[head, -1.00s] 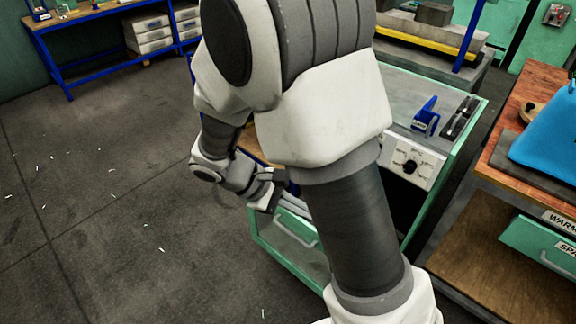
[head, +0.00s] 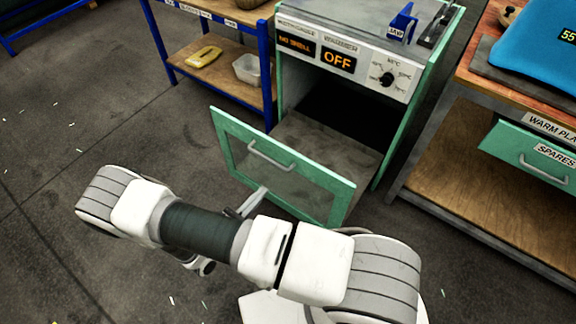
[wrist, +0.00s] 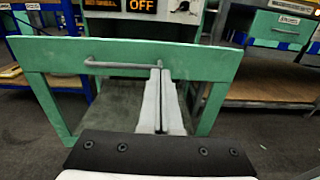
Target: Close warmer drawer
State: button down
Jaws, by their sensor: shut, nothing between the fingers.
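The warmer drawer (head: 228,128) has a green-framed front with a see-through panel and a grey bar handle (head: 270,157). It stands pulled out from the green warmer cabinet (head: 425,105), whose opening is dark above the drawer's grey floor. My gripper (head: 262,190) is shut and empty, low in front of the drawer front. In the wrist view the closed fingertips (wrist: 160,71) overlap the right end of the handle (wrist: 122,65) and point at the top rail of the drawer front (wrist: 215,62). I cannot tell whether they touch it.
The cabinet's panel has an OFF display (head: 339,62) and a knob (head: 387,79). A blue-legged shelf (head: 267,60) stands close on the left. A wooden bench (head: 490,180) with a green spares drawer (head: 520,150) stands on the right. The floor at left is clear except for small scraps.

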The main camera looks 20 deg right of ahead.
jog(key=b, duration=0.2)
send_near(294, 156)
jog(key=x, duration=0.6)
jog(key=shift+w+d+f, duration=0.15)
jog(key=shift+d, duration=0.2)
jog(key=shift+w+d, duration=0.1)
